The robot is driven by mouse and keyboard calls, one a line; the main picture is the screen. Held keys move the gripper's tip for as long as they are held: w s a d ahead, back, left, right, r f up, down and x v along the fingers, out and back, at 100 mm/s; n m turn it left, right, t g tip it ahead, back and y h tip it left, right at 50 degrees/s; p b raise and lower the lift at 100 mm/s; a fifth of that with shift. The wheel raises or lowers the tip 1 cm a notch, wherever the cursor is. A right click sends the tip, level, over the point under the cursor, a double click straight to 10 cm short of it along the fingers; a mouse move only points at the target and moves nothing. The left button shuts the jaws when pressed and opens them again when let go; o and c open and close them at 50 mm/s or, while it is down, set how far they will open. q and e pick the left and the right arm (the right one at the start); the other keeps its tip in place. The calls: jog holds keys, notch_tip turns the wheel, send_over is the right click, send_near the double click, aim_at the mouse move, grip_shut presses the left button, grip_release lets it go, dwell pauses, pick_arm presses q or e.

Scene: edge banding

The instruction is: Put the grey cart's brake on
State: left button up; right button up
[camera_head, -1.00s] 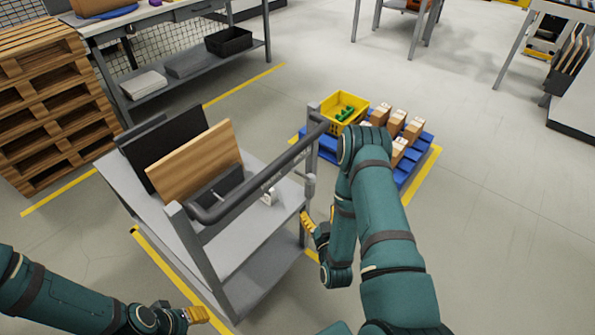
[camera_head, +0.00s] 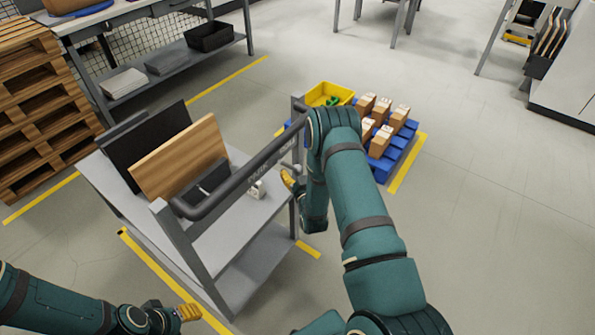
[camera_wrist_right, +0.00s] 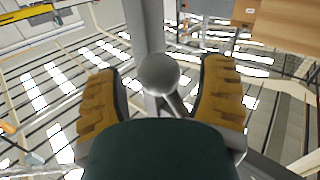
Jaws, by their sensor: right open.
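The grey cart (camera_head: 256,262) stands left of centre in the head view, with a dark push handle (camera_head: 240,182) between two posts. My right gripper (camera_head: 290,181) is beside the cart's right post. In the right wrist view my right gripper (camera_wrist_right: 158,92) is open, its two yellow fingers apart. A grey ball knob (camera_wrist_right: 158,72) on a short lever lies between the fingers, in front of a grey post (camera_wrist_right: 143,28); I cannot tell whether they touch it. The lever is hidden in the head view. My left gripper (camera_head: 188,312) is low at left, away from the cart; its opening is unclear.
The cart carries a dark panel (camera_head: 150,142) and a wooden board (camera_head: 182,166). Beyond my right arm is a blue pallet (camera_head: 385,165) with several boxes and a yellow crate (camera_head: 328,93). Stacked wooden pallets (camera_head: 40,110) stand at left. Floor at right is clear.

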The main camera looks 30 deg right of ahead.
jog(key=shift+w+d, duration=0.15)
jog(key=shift+w, duration=0.25)
jog(key=shift+c, duration=0.2)
